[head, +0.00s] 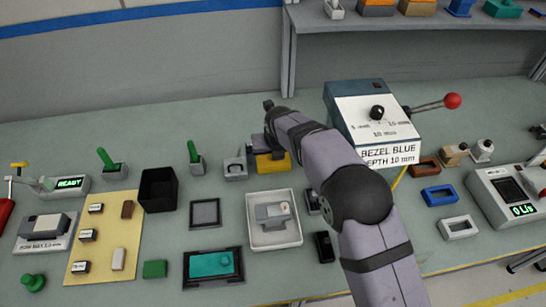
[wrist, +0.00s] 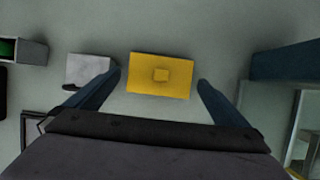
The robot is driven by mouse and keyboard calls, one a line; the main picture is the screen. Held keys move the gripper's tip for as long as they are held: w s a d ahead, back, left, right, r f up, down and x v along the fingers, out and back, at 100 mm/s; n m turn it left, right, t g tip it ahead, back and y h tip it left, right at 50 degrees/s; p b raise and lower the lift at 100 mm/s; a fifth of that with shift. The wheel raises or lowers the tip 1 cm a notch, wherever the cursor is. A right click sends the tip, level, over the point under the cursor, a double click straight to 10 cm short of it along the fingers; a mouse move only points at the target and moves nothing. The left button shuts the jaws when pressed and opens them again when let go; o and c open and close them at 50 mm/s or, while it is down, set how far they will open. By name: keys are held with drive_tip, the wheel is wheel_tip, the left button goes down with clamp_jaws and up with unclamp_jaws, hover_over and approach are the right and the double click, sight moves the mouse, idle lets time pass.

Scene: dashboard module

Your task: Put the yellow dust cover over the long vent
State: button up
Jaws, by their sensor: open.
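The yellow dust cover (wrist: 145,85) is a flat rectangular block with a small square knob on top, seen from above in the wrist view. In the head view the cover (head: 265,165) sits on the bench, partly hidden by my arm. My gripper (wrist: 160,77) is open, with one finger to the left and one to the right of the cover, both apart from it. In the head view my gripper (head: 272,135) is mostly hidden behind my wrist. I cannot tell which part is the long vent.
A grey block with a lever (head: 235,167) stands close left of the cover. A blue-white bezel machine (head: 375,125) with a red-knobbed lever stands to the right. A white tray (head: 274,240) holding a grey part, a black bin (head: 158,190) and a yellow board (head: 105,240) lie nearer and left.

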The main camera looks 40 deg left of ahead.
drive_tip(key=shift+x, duration=1.15)
drive_tip(key=c, duration=1)
wheel_tip(320, 180, up, 10)
drive_tip(key=b, duration=0.2)
drive_tip(key=shift+b, duration=0.3)
drive_tip(key=shift+s+b, duration=0.15)
drive_tip(key=shift+b, duration=0.2)
